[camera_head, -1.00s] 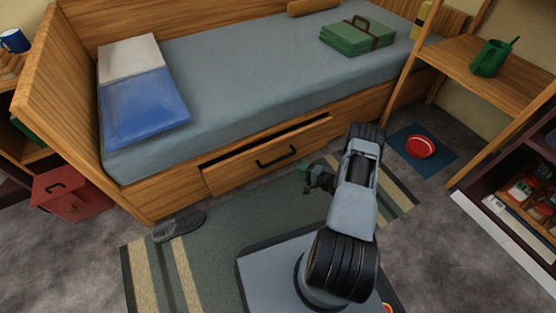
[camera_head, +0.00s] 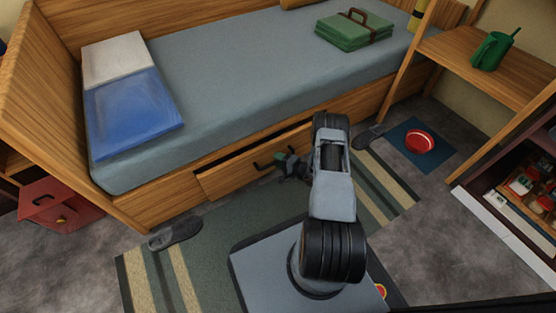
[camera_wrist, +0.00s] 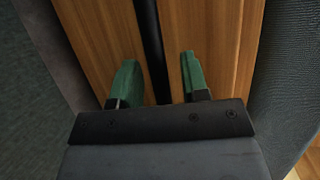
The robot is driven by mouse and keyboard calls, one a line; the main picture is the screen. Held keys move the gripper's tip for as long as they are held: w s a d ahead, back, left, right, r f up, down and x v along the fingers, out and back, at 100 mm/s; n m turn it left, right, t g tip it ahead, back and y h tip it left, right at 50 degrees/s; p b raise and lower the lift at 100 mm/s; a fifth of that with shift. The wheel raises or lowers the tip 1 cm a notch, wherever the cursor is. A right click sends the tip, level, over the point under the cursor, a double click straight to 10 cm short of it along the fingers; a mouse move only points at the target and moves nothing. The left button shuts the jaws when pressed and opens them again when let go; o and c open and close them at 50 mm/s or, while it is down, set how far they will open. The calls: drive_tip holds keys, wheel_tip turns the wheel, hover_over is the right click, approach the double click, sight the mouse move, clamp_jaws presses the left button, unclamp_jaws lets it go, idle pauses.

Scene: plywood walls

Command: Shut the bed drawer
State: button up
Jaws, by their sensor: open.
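The bed drawer (camera_head: 228,178) is a wooden front with a dark bar handle (camera_head: 259,167), low in the side of the bed (camera_head: 150,203). It stands partly open, with a dark gap along its top edge. My gripper (camera_head: 285,163) is at the handle's right part, close to the drawer front; my arm hides the drawer's right end. In the wrist view, my gripper's green fingers (camera_wrist: 160,78) are apart, facing wood. A dark strip runs between them; I cannot tell whether it is the handle or the drawer gap. Contact cannot be made out.
A striped rug (camera_head: 225,235) lies before the bed. Grey slippers lie at left (camera_head: 175,233) and right (camera_head: 370,135) of the drawer. A red bowl (camera_head: 419,141) sits on a blue mat (camera_head: 445,155) at right.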

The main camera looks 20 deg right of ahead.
drive_tip(key=shift+a, duration=0.1)
drive_tip(key=shift+c, duration=0.6)
clamp_jaws()
